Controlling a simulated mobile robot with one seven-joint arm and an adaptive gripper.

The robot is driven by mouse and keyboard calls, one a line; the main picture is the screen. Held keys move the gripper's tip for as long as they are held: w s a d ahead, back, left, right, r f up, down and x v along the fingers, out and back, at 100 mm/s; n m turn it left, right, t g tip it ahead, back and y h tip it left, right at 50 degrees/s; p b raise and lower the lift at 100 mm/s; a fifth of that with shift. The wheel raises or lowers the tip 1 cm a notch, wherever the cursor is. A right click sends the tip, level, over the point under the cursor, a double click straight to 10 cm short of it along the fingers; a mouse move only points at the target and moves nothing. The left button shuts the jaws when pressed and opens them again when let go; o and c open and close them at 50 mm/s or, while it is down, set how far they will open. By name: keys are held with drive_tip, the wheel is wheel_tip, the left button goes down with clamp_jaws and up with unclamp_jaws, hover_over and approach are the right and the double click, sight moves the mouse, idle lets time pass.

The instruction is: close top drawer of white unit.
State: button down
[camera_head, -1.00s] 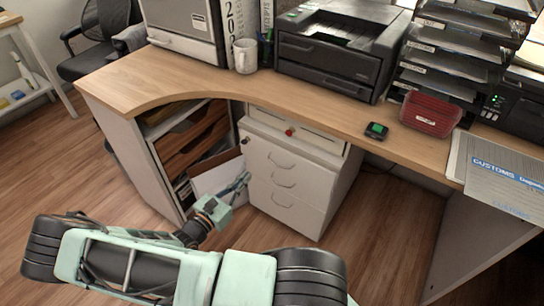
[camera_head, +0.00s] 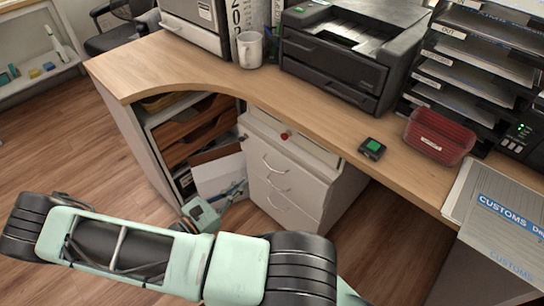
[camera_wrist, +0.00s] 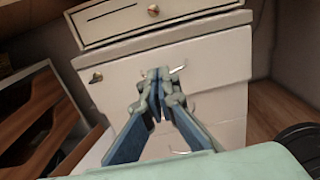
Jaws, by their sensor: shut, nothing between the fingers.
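The white unit (camera_head: 290,195) stands under the desk, with several drawers and curved metal handles on its front. Its top drawer (camera_head: 270,158) has the uppermost handle, which also shows in the wrist view (camera_wrist: 180,67), partly behind my fingertips. My gripper (camera_wrist: 160,74) is shut and empty, pointing at the unit's front. In the head view my gripper (camera_head: 238,187) is low, left of the unit's front. Whether it touches the unit is unclear.
A drawer with a round knob (camera_wrist: 153,10) sits above the unit, under the desktop (camera_head: 190,72). Brown wooden trays (camera_head: 200,130) fill the open shelf to the left. A mug (camera_head: 249,49), a black printer (camera_head: 345,55) and a red case (camera_head: 438,137) stand on the desk. Floor right of the unit is clear.

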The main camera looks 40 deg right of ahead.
drive_tip(key=shift+s, duration=0.2)
drive_tip(key=b, duration=0.3)
approach(280, 155)
drive_tip(key=d, duration=0.6)
drive_tip(key=shift+w+f, duration=0.1)
drive_tip(key=shift+w, duration=0.2)
drive_tip(key=shift+d, duration=0.4)
